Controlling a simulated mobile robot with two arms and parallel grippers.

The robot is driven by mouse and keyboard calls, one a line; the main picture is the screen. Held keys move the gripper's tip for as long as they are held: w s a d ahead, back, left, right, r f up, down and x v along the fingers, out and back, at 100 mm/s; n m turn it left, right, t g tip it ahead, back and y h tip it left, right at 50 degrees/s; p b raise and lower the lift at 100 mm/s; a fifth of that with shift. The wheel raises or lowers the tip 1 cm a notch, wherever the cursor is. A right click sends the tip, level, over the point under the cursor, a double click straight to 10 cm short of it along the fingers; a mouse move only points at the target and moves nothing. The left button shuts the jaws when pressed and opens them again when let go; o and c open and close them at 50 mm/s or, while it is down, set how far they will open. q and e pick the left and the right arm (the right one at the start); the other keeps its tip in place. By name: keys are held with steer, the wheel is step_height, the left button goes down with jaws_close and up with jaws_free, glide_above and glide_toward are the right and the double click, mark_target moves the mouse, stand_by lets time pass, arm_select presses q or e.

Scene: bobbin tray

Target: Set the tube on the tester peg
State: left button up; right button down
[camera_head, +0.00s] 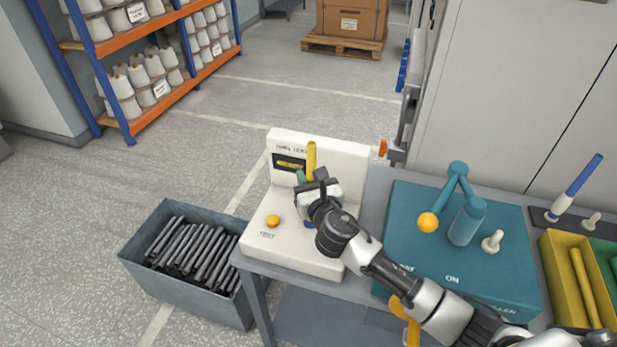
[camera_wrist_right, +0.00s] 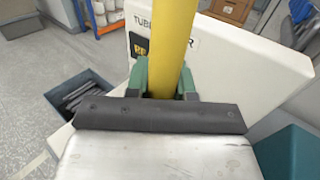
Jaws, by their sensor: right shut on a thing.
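A yellow tube (camera_head: 311,160) stands upright in my right gripper (camera_head: 304,184), over the white tube tester (camera_head: 355,162). In the right wrist view the tube (camera_wrist_right: 172,45) stands between the green fingertips of the right gripper (camera_wrist_right: 166,82), which are shut on it. The tester (camera_wrist_right: 245,60) is behind it. The tester has a dark display window and an orange button (camera_head: 273,221). The tester peg and the tube's lower end are hidden behind my gripper, so I cannot tell whether they touch. My left gripper is not in view.
A grey bin (camera_head: 165,282) of dark tubes stands left of the table. A teal machine (camera_head: 400,215) with an orange ball (camera_head: 428,222) is to the right. A blue-and-white tube (camera_head: 575,188) stands on a dark strip beyond it. A yellow tray (camera_head: 553,255) holds a yellow tube (camera_head: 585,287).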

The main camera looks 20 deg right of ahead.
steer(key=shift+p, duration=0.4)
stand_by(0.6)
steer(key=shift+f+b, duration=0.45)
steer(key=shift+f, duration=0.05)
stand_by(0.3)
steer(key=c, duration=1.2)
jaws_free()
steer(key=shift+c, duration=0.2)
steer(key=s+p, duration=0.2)
steer(key=s, duration=0.9)
steer(key=shift+d, duration=0.3)
